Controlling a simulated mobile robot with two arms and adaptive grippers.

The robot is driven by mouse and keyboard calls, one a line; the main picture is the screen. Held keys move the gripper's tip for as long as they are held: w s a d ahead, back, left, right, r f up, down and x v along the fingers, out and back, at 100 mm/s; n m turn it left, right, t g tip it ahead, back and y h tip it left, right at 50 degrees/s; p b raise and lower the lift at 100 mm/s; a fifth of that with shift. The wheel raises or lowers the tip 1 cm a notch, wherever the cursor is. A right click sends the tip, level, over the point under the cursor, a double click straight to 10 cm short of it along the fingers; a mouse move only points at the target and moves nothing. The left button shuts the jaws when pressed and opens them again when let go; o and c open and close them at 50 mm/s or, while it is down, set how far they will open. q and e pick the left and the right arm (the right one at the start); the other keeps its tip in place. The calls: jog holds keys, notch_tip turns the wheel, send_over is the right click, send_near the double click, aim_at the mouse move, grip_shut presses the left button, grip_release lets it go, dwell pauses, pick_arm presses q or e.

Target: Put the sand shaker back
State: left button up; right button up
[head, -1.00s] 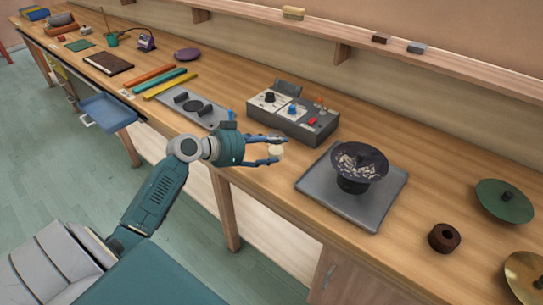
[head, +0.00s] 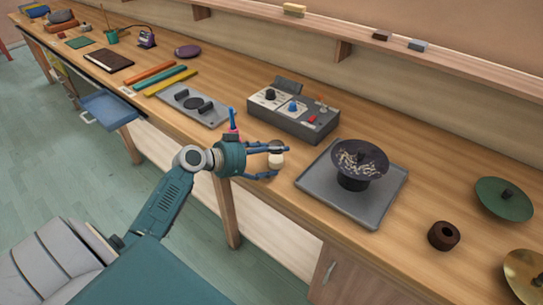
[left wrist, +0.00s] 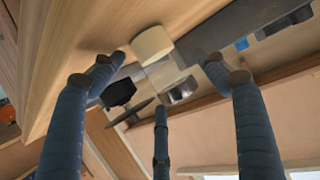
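The sand shaker (head: 276,160) is a small cylinder with a cream end and a grey metal end. It is upright at the bench's front, cream end down, left of the grey tray. In the left wrist view the shaker (left wrist: 152,44) shows upside down, with a clear middle part. My left gripper (head: 281,162) has its fingers on either side of the shaker. In the left wrist view gaps show between the spread fingers (left wrist: 165,68) and the shaker, so it looks open around it. One finger partly hides the shaker in the head view. My right gripper is not in view.
Behind the shaker stands a grey control box (head: 293,118) with knobs. To the right are a grey tray (head: 325,190) with a dark bowl (head: 361,160), a brown ring (head: 444,236) and a green disc (head: 503,199). A grey plate (head: 212,119) lies left.

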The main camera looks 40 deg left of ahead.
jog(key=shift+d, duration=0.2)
pick_arm(q)
jog(key=shift+r, duration=0.15)
jog(key=shift+s+a, duration=0.1)
jog(key=shift+s, duration=0.05)
jog(key=b+v, duration=0.2)
jog(key=v, duration=0.9)
jog(key=shift+s+r+b, duration=0.2)
jog(key=shift+r+b, duration=0.05)
jog(key=shift+b, duration=0.05)
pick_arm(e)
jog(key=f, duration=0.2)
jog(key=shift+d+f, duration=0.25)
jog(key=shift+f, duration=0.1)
pick_arm(q)
jog(key=shift+a, duration=0.15)
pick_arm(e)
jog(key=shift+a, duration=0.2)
pick_arm(q)
jog(key=shift+f, duration=0.1)
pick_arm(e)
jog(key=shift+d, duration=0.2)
